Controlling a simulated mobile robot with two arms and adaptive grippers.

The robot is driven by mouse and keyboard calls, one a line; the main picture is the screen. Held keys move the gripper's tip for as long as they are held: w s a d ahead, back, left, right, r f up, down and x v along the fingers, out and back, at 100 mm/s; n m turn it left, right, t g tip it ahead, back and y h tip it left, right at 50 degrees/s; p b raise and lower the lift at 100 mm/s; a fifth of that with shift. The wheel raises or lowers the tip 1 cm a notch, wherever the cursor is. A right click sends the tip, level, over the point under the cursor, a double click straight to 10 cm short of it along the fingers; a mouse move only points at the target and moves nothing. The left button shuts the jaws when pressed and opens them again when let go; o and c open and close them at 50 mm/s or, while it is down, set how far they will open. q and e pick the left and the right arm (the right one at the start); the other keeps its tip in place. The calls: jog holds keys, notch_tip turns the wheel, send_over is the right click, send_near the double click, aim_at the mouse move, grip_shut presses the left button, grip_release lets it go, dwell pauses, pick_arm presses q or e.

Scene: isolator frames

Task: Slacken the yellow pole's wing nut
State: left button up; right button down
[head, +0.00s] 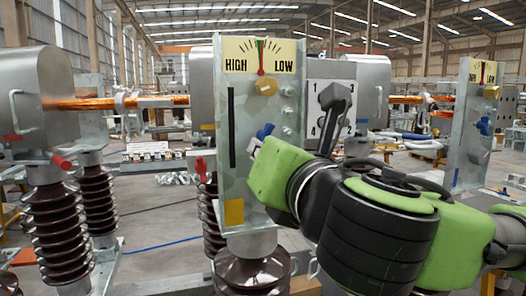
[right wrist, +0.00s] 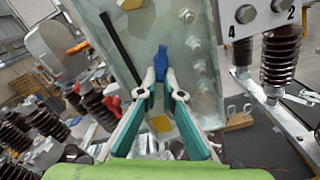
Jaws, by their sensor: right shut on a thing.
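The blue wing nut (head: 265,131) sits on the grey upright panel with the HIGH/LOW dial (head: 259,56). A yellow square (head: 234,213) marks this panel low down. In the right wrist view, my right gripper (right wrist: 161,80) is shut on the blue wing nut (right wrist: 161,60), its fingertips on either side of the nut's lower part. In the head view my right arm comes in from the right and hides most of the fingers. The dial's red pointer stands near upright. My left gripper is not in view.
A yellow knob (head: 265,82) and several bolts are on the same panel. A grey selector lever (head: 335,98) on a numbered plate stands close right of it. A red handle (head: 201,168) is at left. A second dial panel (head: 463,145) stands at far right.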

jog(key=c, duration=2.2)
grip_release()
jog(key=shift+r, duration=0.25)
jog(key=shift+o, duration=0.2)
jog(key=shift+d, duration=0.1)
jog(key=shift+f, duration=0.1)
jog(key=v, duration=0.7)
jog(key=shift+s, duration=0.15)
